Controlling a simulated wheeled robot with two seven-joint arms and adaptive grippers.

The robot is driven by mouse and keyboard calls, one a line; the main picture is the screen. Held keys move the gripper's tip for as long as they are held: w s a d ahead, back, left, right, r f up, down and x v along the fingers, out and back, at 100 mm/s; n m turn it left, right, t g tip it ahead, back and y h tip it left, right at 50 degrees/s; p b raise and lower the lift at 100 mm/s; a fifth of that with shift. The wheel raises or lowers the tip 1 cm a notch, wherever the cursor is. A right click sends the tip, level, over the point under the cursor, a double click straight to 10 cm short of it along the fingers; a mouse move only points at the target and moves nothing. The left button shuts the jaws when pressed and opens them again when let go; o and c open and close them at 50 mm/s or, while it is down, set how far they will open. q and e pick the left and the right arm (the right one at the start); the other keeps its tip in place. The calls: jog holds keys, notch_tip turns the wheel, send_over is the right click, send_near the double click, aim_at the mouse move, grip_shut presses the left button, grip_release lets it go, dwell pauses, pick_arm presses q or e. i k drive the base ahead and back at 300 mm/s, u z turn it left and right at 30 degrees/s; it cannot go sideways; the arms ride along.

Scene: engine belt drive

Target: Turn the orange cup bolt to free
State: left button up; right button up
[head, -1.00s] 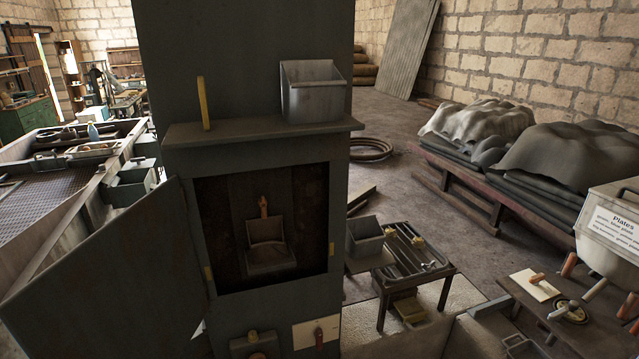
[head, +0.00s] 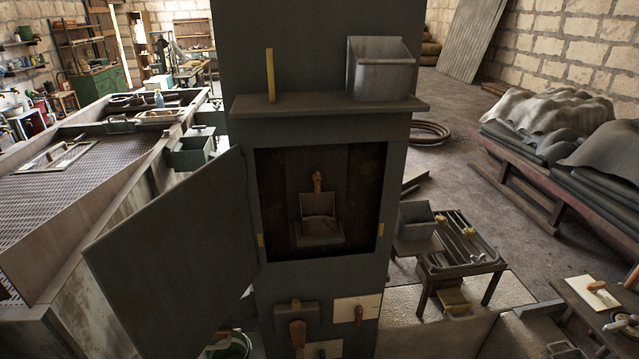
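An open grey cabinet (head: 402,165) stands in the middle of the head view. In its dark recess is a small grey cup (head: 318,230) with a slanted front. A small orange-brown bolt or handle (head: 317,181) stands upright just above the cup's back edge, and it looks like the orange cup bolt. It is small and shaded, so its exact seating cannot be told. Neither of my grippers shows in this view.
The cabinet door (head: 180,260) hangs open to the left. A shelf (head: 325,105) above the recess bears a grey bin (head: 382,70) and a yellow upright strip (head: 270,75). An orange-handled lever (head: 298,335) sits below. A small table (head: 490,266) stands at right.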

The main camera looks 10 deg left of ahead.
aim_at(317, 177)
jog(key=k, duration=1.2)
jog(key=u, duration=0.6)
jog(key=i, duration=1.5)
jog(key=z, duration=0.6)
